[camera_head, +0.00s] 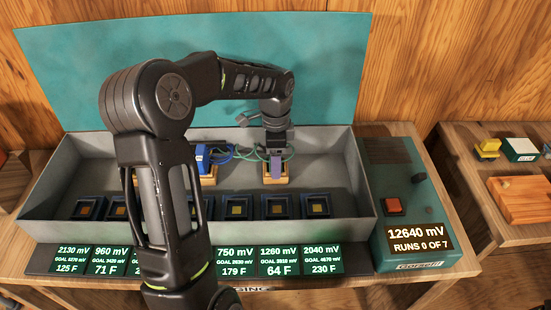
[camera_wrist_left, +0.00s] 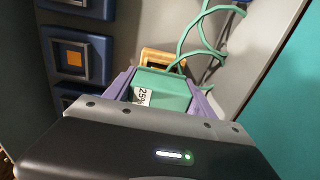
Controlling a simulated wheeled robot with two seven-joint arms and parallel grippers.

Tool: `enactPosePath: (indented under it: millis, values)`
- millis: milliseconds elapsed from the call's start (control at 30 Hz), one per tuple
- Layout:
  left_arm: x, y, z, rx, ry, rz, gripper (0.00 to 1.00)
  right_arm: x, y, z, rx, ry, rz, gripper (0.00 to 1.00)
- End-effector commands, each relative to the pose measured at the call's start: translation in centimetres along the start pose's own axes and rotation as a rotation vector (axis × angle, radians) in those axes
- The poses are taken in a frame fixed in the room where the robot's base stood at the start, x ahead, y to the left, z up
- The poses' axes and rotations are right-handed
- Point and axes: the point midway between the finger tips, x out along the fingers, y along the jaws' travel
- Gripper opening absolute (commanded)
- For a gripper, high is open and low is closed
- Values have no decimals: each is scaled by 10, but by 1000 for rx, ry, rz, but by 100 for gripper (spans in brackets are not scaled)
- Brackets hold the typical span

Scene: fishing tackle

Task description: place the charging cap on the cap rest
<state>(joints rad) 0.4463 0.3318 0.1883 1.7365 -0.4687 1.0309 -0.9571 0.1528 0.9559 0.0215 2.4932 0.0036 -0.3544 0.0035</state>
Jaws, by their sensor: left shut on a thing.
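A green charging cap (camera_wrist_left: 165,90) with a "25%" label and a green cord sits between the purple fingers of my left gripper (camera_wrist_left: 160,92), which is shut on it. In the head view the left gripper (camera_head: 276,164) points down at a wooden cap rest (camera_head: 276,180) and mostly hides the cap. The rest also shows just beyond the cap in the wrist view (camera_wrist_left: 155,56). Whether the cap touches the rest or hovers just above it cannot be told. My right gripper is not in view.
A blue cap (camera_head: 203,156) with a blue cord stands on another wooden rest to the left. Several blue sockets (camera_head: 236,208) line the grey tray's (camera_head: 345,165) front, behind display panels (camera_head: 278,262). A teal console (camera_head: 405,215) with a red button stands right, reading 12640 mV.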

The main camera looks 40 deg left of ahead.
Motion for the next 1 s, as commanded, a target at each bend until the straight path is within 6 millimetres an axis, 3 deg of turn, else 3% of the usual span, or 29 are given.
enactPosePath:
  millis: [67, 100, 300, 733, 1000]
  values:
    - [4, 0, 0, 0, 0, 0, 12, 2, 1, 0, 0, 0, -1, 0]
    - [2, 0, 0, 0, 0, 1, 67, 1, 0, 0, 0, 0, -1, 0]
    - [2, 0, 0, 0, 0, 1, 83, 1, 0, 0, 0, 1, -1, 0]
    - [-5, 0, 0, 0, 0, -1, 85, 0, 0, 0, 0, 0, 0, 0]
    - [-49, -1, 0, 0, 1, -4, 85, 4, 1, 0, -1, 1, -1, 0]
